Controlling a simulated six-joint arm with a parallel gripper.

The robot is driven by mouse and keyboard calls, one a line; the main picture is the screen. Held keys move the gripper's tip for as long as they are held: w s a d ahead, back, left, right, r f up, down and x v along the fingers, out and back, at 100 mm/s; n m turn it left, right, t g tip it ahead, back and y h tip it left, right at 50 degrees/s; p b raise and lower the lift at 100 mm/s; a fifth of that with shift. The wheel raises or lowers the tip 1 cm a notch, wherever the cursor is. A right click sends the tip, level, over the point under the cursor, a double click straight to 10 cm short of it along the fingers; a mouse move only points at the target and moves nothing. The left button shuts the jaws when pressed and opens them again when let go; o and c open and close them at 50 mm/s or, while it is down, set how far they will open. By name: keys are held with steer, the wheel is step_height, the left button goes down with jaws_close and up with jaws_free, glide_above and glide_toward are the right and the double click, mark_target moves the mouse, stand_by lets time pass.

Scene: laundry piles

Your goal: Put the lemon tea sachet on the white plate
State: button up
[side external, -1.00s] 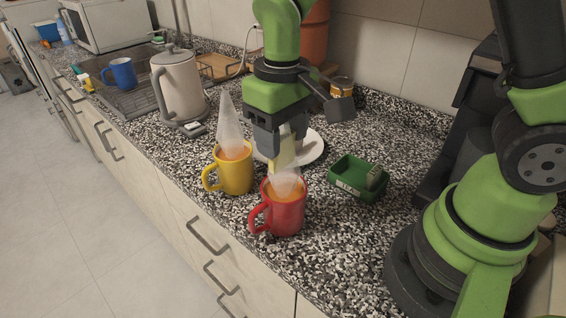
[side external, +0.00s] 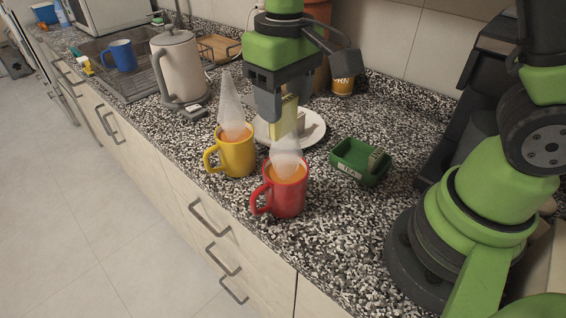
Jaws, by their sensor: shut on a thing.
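My gripper (side external: 283,106) is shut on a yellow sachet (side external: 286,122), which it holds upright. I take this to be the lemon tea sachet, though its label is too small to read. The white plate (side external: 318,131) lies on the counter behind the two mugs. The sachet shows in front of the plate in the picture; I cannot tell how far above it. A small pale piece (side external: 301,122) shows just right of the sachet, and I cannot tell whether it rests on the plate. The sachet and gripper hide part of the plate.
A yellow mug (side external: 237,156) and a red mug (side external: 288,194), both steaming, stand in front of the plate. A green tray (side external: 349,170) holding a small greyish packet (side external: 377,159) is to the right. A kettle (side external: 180,72) stands left, a tin (side external: 343,86) behind.

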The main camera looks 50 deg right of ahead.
steer(key=w+d+f, duration=0.1)
steer(key=w+d, duration=0.4)
steer(key=w, duration=0.3)
steer(key=w+d+f, duration=0.2)
steer(key=w+d, duration=0.4)
steer(key=w, duration=0.2)
steer(key=w+d+f, duration=0.1)
steer(key=d+f, duration=0.2)
steer(key=d, duration=0.4)
steer(key=f, duration=0.9)
steer(key=shift+w+a+f, duration=0.15)
steer(key=shift+a+f, duration=0.1)
steer(key=shift+f, duration=0.1)
steer(key=shift+f, duration=0.1)
steer(key=o, duration=0.9)
